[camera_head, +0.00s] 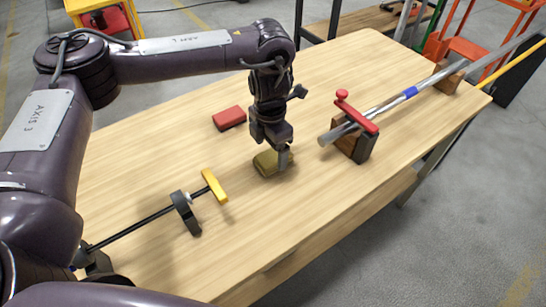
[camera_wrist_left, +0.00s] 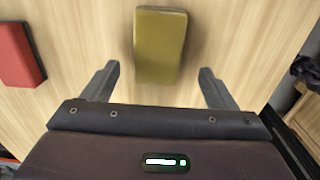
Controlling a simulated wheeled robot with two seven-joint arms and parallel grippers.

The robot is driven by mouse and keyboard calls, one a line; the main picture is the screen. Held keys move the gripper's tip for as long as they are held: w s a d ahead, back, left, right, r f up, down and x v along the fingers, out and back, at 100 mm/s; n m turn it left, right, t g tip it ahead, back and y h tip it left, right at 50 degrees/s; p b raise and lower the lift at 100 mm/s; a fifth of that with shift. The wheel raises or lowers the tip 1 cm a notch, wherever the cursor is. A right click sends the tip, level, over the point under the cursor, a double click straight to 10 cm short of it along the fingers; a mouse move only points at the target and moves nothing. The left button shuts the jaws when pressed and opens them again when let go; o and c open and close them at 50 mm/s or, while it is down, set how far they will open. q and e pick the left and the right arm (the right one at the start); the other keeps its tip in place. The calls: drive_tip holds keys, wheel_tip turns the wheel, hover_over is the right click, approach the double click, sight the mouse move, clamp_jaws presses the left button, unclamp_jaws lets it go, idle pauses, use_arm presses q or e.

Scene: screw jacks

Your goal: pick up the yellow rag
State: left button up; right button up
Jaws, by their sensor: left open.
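The yellow rag (camera_head: 267,163) is a folded, mustard-coloured block lying on the wooden table, just below my left gripper (camera_head: 284,152) in the head view. In the left wrist view the rag (camera_wrist_left: 160,46) lies between and beyond the two fingertips of the left gripper (camera_wrist_left: 158,84). The fingers are spread wide, one on each side of the rag, with a gap to it on both sides. I cannot tell the exact height of the fingertips above the table. My right gripper is not in view.
A red folded block (camera_head: 229,118) lies left of the rag; it also shows in the left wrist view (camera_wrist_left: 18,55). A black rod clamp with a yellow bar (camera_head: 214,186) lies nearer. A metal pipe (camera_head: 410,92) rests on a wooden block with a red clamp (camera_head: 356,112) at right.

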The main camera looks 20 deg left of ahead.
sight(273, 155)
use_arm(q)
drive_tip(key=f, duration=0.1)
drive_tip(key=w+f, duration=0.1)
drive_tip(key=f, duration=0.1)
drive_tip(key=shift+d, duration=0.2)
drive_tip(key=shift+w+f, duration=0.1)
drive_tip(key=shift+f, duration=0.4)
drive_tip(key=c, duration=1.1)
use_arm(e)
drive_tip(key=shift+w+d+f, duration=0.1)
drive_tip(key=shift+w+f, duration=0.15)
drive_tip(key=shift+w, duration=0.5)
